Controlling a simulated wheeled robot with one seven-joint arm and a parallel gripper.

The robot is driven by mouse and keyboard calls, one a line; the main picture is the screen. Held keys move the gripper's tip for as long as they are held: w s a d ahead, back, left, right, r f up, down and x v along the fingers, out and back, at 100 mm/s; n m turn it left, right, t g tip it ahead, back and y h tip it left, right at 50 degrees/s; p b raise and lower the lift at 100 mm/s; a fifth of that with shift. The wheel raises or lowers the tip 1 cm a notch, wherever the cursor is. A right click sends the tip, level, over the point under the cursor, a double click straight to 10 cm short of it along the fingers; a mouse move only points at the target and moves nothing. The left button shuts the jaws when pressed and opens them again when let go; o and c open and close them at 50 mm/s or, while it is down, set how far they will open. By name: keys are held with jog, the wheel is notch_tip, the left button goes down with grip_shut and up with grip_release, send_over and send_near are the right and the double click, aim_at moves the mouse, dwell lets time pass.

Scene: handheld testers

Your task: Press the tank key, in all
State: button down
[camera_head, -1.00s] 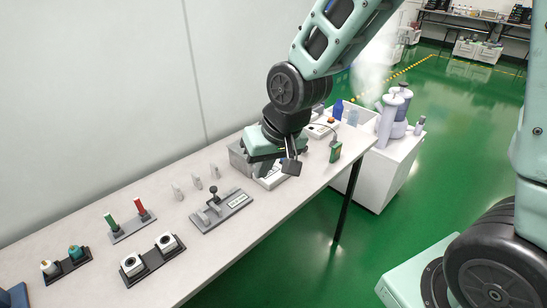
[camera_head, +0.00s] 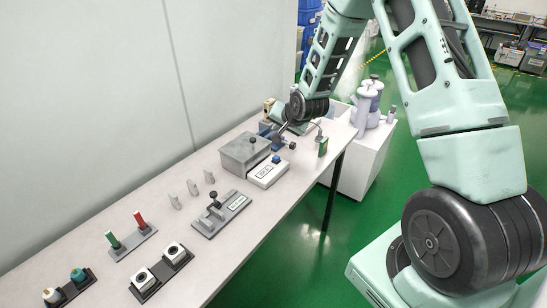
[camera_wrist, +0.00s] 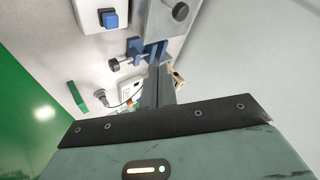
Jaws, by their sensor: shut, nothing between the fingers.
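My gripper (camera_wrist: 157,76) is shut and empty; its dark fingers reach toward the table in the wrist view. The unit (camera_wrist: 88,20) and blue key (camera_wrist: 110,18) also show at the top of the wrist view, apart from the fingers. A small white device (camera_wrist: 127,88) with an orange part lies by the fingers. I cannot read any key's label.
A blue clamp-like fixture (camera_wrist: 146,50) with black knobs is close to the fingertips. The grey box (camera_head: 238,153) stands by the wall side. A green block (camera_head: 323,147) and a cabled black probe (camera_wrist: 100,95) lie near the edge. A grey lever fixture (camera_head: 222,213) stands nearer.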

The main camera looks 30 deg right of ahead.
aim_at(278, 159)
notch_tip(278, 159, down, 9)
jog(key=b, duration=0.6)
jog(key=shift+r, duration=0.1)
jog(key=shift+b, duration=0.3)
dwell(1.8)
jog(key=shift+f, duration=0.4)
jog(key=shift+f+b, duration=0.5)
jog(key=shift+b, duration=0.2)
dwell(0.4)
jog(key=shift+r, duration=0.15)
jog(key=shift+r+p, duration=0.7)
jog(key=shift+r, duration=0.1)
